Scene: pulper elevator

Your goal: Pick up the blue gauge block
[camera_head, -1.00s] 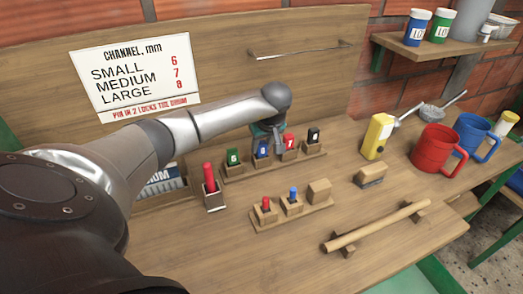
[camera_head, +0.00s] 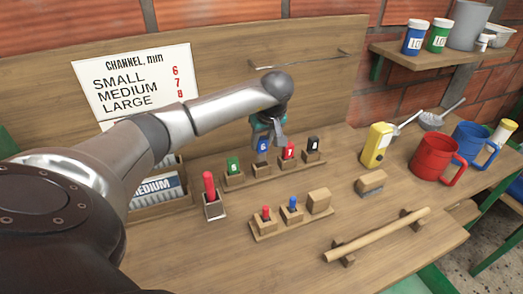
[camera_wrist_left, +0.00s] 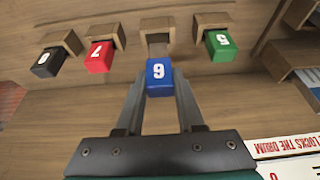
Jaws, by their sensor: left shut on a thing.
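The blue gauge block (camera_head: 263,146), marked 6, is between the fingertips of my left gripper (camera_head: 267,136), which is shut on it. In the left wrist view the blue block (camera_wrist_left: 159,76) sits between the two fingers (camera_wrist_left: 159,95). It is raised above its wooden holder (camera_head: 263,169), whose slot (camera_wrist_left: 157,45) shows empty behind it. The green block (camera_head: 234,165), marked 5, the red block (camera_head: 288,151), marked 7, and the black block (camera_head: 313,144), marked 8, stand in holders on the same rack. My right gripper is not in view.
A front rack (camera_head: 290,224) holds small red and blue pegs. A red-handled piece stands in a small box (camera_head: 214,207) to the left. A wooden rod (camera_head: 378,237) lies across supports at front right. A yellow block (camera_head: 376,145) and mugs (camera_head: 434,160) stand right.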

